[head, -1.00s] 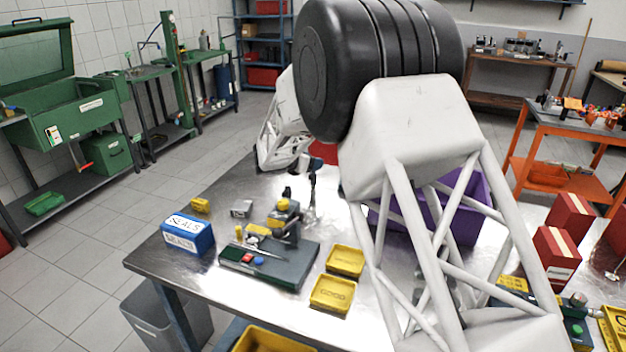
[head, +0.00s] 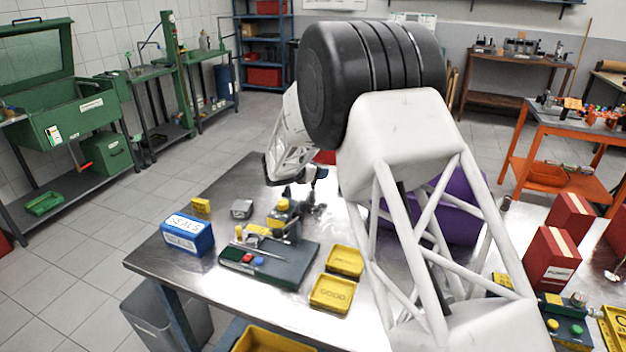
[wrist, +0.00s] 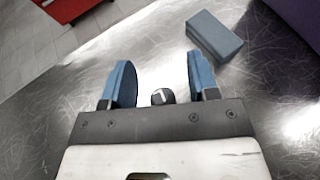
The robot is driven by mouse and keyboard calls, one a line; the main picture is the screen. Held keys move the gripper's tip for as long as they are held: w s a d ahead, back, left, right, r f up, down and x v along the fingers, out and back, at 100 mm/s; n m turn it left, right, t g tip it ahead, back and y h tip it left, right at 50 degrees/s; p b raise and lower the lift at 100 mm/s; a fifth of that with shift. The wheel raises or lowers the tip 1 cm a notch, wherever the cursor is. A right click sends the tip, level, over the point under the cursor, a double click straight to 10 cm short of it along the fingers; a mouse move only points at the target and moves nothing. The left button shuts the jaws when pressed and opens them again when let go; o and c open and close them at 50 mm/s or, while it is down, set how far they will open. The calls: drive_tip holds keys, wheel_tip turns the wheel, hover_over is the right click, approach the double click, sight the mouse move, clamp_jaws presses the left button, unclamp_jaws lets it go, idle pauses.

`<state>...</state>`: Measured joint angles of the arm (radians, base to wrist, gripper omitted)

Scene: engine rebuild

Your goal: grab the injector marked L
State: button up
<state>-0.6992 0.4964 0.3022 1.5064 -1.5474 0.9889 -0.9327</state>
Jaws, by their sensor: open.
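In the wrist view a small dark round part (wrist: 162,96) with a white mark on its top lies between the fingers of my gripper (wrist: 160,82), close to the palm. It looks like the top of an upright injector, but the mark is too small to read as L. The blue fingers are spread, with a gap on each side of the part. In the head view my gripper (head: 304,180) is low over the far part of the metal table. Dark parts (head: 313,209) stand or lie just below it, too small to tell apart.
A grey-blue block (wrist: 214,36) lies beyond the right finger. A purple bin (head: 462,210) stands right, partly behind my arm. A blue SEALS box (head: 187,234), a dark fixture (head: 270,265) and yellow trays (head: 332,294) are nearer on the table.

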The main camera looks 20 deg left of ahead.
idle(0.3)
drive_tip(key=c, duration=1)
drive_tip(key=shift+r, duration=0.15)
drive_tip(key=shift+r, duration=4.9)
